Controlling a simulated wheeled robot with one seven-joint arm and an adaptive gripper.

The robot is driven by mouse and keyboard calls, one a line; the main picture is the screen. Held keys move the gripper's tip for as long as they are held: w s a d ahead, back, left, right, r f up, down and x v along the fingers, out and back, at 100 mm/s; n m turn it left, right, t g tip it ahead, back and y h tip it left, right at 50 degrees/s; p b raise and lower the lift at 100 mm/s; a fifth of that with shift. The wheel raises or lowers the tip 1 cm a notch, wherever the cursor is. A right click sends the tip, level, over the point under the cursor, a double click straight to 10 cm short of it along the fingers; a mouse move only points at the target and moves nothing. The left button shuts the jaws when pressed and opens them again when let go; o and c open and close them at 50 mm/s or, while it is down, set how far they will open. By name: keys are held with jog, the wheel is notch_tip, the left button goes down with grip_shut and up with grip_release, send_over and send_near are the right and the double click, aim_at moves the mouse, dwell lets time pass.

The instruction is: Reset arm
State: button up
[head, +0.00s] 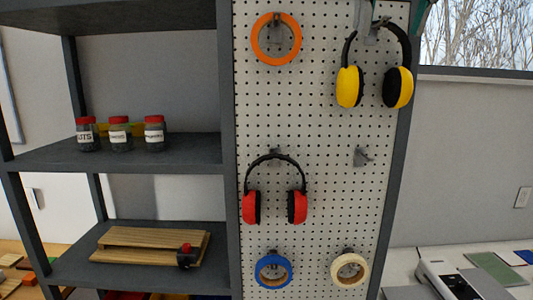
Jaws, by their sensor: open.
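The head view faces a white pegboard (325,120) beside a dark shelf unit (228,150). Yellow earmuffs (349,87) hang at the board's upper right, and red earmuffs (251,207) hang lower left. An orange tape roll (258,51) hangs at the upper left. A blue tape roll (262,282) and a cream tape roll (339,279) hang near the bottom. A grey hook (361,157) at the middle right is empty.
Several labelled jars with red lids (120,134) stand on the middle shelf (180,150). A wooden board piece (140,250) lies on the lower shelf. A white table (405,265) at the right holds a grey-white device (440,278). A window (480,35) is at the upper right.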

jog(key=s+d+f+y+b, duration=0.1)
jog(key=s+d+f+b, duration=0.2)
jog(key=f, duration=0.9)
jog(key=s+a+f, duration=0.1)
jog(key=s+f, duration=0.4)
jog(key=f, duration=0.8)
jog(key=s+a+f+t+h, duration=0.1)
jog(key=s+f, duration=0.5)
jog(key=f, duration=0.7)
jog(key=shift+f+b, duration=0.25)
jog(key=shift+b, duration=0.05)
